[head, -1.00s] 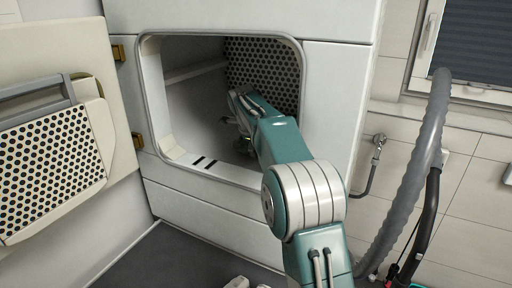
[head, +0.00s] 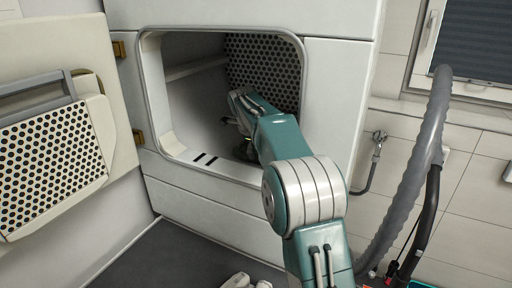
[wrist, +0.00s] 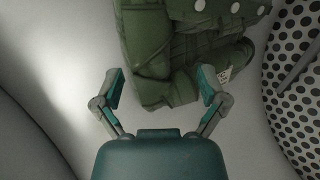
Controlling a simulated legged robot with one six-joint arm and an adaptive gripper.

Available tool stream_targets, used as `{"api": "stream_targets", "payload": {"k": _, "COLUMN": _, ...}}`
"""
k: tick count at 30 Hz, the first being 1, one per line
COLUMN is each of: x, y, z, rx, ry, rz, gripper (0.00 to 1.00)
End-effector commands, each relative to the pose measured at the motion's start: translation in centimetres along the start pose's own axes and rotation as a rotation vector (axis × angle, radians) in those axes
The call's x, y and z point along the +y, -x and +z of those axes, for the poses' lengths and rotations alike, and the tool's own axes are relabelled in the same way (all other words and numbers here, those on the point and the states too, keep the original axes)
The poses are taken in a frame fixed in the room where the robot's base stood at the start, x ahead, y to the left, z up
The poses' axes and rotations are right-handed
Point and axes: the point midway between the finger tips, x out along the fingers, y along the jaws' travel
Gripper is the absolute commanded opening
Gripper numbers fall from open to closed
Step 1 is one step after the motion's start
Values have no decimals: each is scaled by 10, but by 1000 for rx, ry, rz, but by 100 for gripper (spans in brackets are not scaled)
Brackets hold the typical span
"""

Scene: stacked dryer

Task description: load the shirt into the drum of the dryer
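The green shirt (wrist: 185,60) lies bunched inside the drum in the wrist view, with pale buttons and a small white tag showing. My gripper (wrist: 162,78) is open, its two fingers spread apart on either side of the shirt's near part, and the shirt extends beyond the fingertips. The dryer (head: 215,208) stands ahead in the head view with its door (head: 55,150) swung open to the left. My arm reaches through the opening into the drum (head: 195,105).
The drum's perforated back wall (head: 262,70) also shows at the right in the wrist view (wrist: 295,65). The opening's rim (head: 300,75) is close to my arm on the right. A thick grey hose (head: 425,150) hangs at the right. The floor (head: 185,262) is dark.

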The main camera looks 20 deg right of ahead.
Motion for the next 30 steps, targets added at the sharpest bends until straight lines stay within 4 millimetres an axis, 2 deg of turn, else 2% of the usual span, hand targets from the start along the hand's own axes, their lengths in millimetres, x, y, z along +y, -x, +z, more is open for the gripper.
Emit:
{"api": "stream_targets", "payload": {"k": 11, "x": -3, "y": 5, "z": 0, "rx": -1, "ry": 0, "rz": -1, "gripper": 95}}
{"api": "stream_targets", "payload": {"k": 14, "x": -6, "y": 19, "z": 1, "rx": -2, "ry": 1, "rz": -3, "gripper": 95}}
{"api": "stream_targets", "payload": {"k": 24, "x": -6, "y": 90, "z": 1, "rx": -3, "ry": 0, "rz": -3, "gripper": 95}}
{"api": "stream_targets", "payload": {"k": 30, "x": -6, "y": 121, "z": 1, "rx": -2, "ry": 0, "rz": -2, "gripper": 95}}
